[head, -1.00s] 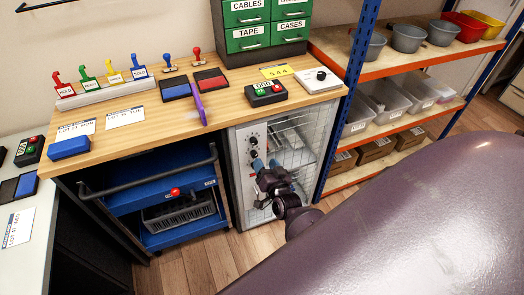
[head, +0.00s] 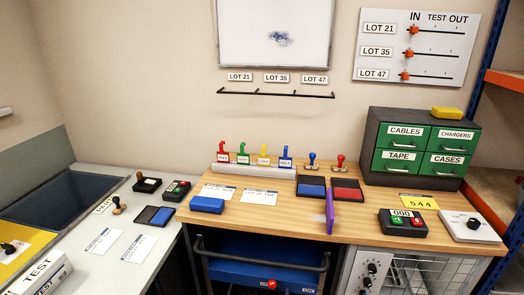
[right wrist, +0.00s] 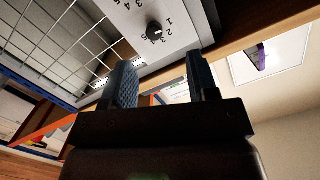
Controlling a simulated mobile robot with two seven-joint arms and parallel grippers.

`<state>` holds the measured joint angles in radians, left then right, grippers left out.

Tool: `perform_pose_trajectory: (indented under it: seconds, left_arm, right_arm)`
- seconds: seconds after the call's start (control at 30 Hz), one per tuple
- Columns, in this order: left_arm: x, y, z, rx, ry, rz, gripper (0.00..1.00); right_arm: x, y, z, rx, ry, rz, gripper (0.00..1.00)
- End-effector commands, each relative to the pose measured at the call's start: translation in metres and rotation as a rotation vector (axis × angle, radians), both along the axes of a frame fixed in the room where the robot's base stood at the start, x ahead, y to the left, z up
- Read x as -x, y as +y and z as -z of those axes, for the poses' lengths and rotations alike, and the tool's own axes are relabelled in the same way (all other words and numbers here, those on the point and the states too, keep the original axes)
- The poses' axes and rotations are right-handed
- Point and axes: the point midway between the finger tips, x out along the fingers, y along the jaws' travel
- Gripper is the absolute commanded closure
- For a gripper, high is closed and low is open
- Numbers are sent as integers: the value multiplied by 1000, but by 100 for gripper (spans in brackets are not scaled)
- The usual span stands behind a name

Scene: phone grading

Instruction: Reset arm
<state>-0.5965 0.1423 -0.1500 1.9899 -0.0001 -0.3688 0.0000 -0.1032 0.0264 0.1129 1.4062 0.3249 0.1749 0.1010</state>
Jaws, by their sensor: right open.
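My right gripper (right wrist: 165,85) shows in the right wrist view with its two blue-grey fingers apart and nothing between them. It is in front of a white panel with a numbered black dial (right wrist: 154,31) and a wire-mesh door (right wrist: 60,40). The same kind of panel and mesh front, on the cabinet (head: 372,268), shows at the bottom of the head view. Neither of my grippers is visible in the head view now.
The wooden bench (head: 290,222) bears stamps, ink pads (head: 347,188), a purple upright item (head: 330,210), a counter box (head: 403,222) and green drawers (head: 451,140). A blue-topped cart (head: 250,268) stands under it. A side counter (head: 150,248) and bin (head: 45,190) are at the left.

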Motion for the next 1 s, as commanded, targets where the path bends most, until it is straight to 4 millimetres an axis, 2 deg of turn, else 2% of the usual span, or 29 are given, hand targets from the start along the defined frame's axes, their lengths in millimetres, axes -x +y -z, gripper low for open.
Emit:
perform_pose_trajectory:
  seconds: [0.03,0.1,0.17,0.27,0.5,0.63,0.7,0.83,1.0]
  left_arm:
    - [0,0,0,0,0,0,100]
    - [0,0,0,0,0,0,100]
    - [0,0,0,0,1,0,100]
    - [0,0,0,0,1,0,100]
    - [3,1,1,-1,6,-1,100]
    - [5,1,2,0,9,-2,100]
    - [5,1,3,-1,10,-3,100]
    - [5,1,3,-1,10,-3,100]
    - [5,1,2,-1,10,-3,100]
  right_arm:
    - [-6,9,-12,33,16,-36,46]
    - [-6,19,-23,89,60,-88,46]
    - [2,27,-29,143,105,-129,46]
    - [24,39,-35,231,185,-188,46]
    - [114,62,-38,401,374,-299,46]
    - [154,68,-35,420,419,-324,46]
    - [172,69,-27,415,447,-332,46]
    - [190,65,-16,409,485,-334,46]
    - [193,65,-14,407,490,-333,46]
